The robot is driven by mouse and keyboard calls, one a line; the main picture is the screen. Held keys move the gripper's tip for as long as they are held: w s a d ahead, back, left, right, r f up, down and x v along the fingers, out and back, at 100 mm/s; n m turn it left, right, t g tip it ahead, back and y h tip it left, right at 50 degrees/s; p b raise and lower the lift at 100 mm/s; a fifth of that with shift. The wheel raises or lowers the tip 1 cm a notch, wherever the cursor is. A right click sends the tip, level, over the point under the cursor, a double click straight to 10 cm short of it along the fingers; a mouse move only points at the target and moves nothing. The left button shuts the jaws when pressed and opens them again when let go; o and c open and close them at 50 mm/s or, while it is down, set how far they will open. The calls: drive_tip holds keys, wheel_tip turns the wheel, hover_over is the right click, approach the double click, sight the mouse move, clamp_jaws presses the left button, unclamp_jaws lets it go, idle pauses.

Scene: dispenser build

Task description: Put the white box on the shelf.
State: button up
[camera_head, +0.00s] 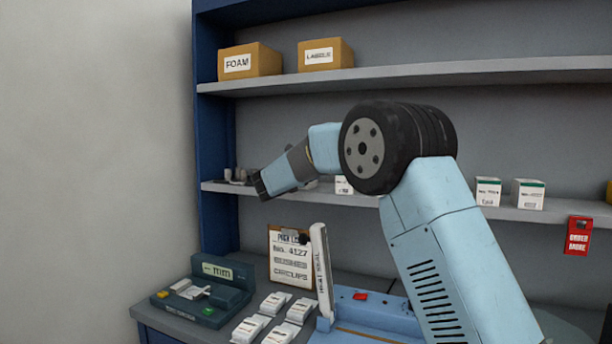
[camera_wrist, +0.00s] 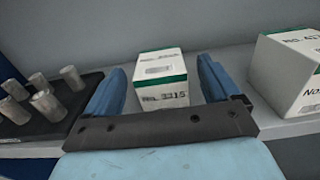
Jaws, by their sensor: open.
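A white box with a green-edged top, marked No. 3315 (camera_wrist: 162,92), stands upright on the middle shelf (camera_head: 225,187) in the wrist view. My gripper (camera_wrist: 162,68) is open, with one blue finger on each side of this box and a small gap at both sides. In the head view my gripper (camera_head: 260,186) is at the left part of the middle shelf, and that box is hidden behind it. A larger white box (camera_wrist: 288,72) stands to the right in the wrist view. Two more white boxes, one left (camera_head: 487,191) and one right (camera_head: 528,194), stand further right on the shelf.
A dark tray with several metal cylinders (camera_wrist: 42,103) lies just left of my gripper. Cartons marked FOAM (camera_head: 250,62) and LABELS (camera_head: 325,54) are on the upper shelf. Below are a green scale (camera_head: 215,290), several white packets (camera_head: 272,303), a clipboard (camera_head: 290,257) and a blue heat sealer (camera_head: 372,312).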

drive_tip(key=v, duration=0.8)
drive_tip(key=s+d+f+m+g, duration=0.1)
drive_tip(key=s+d+m+g, duration=0.2)
drive_tip(key=s+d+m, duration=0.5)
drive_tip(key=s+d+m+g, duration=0.25)
drive_tip(key=s+d, duration=0.25)
drive_tip(key=d, duration=0.7)
drive_tip(key=s+d+f+m+g, duration=0.1)
drive_tip(key=s+d+m+g, duration=0.2)
drive_tip(key=s+d+m, duration=0.5)
drive_tip(key=s+d+f+m+g+y, duration=0.1)
drive_tip(key=s+d+f+m+y, duration=0.1)
drive_tip(key=s, duration=0.7)
drive_tip(key=s+d+f+m+g+y, duration=0.1)
drive_tip(key=s+d+f+m+y, duration=0.1)
drive_tip(key=s+f+m, duration=0.3)
drive_tip(key=s+d+f+m+g+y, duration=0.1)
drive_tip(key=s+m, duration=0.5)
drive_tip(key=s, duration=0.7)
wheel_tip(320, 180, down, 3)
drive_tip(key=shift+d+r+y, duration=0.15)
drive_tip(key=shift+d+y, duration=0.25)
drive_tip(key=shift+y, duration=0.2)
drive_tip(key=shift+m, duration=0.25)
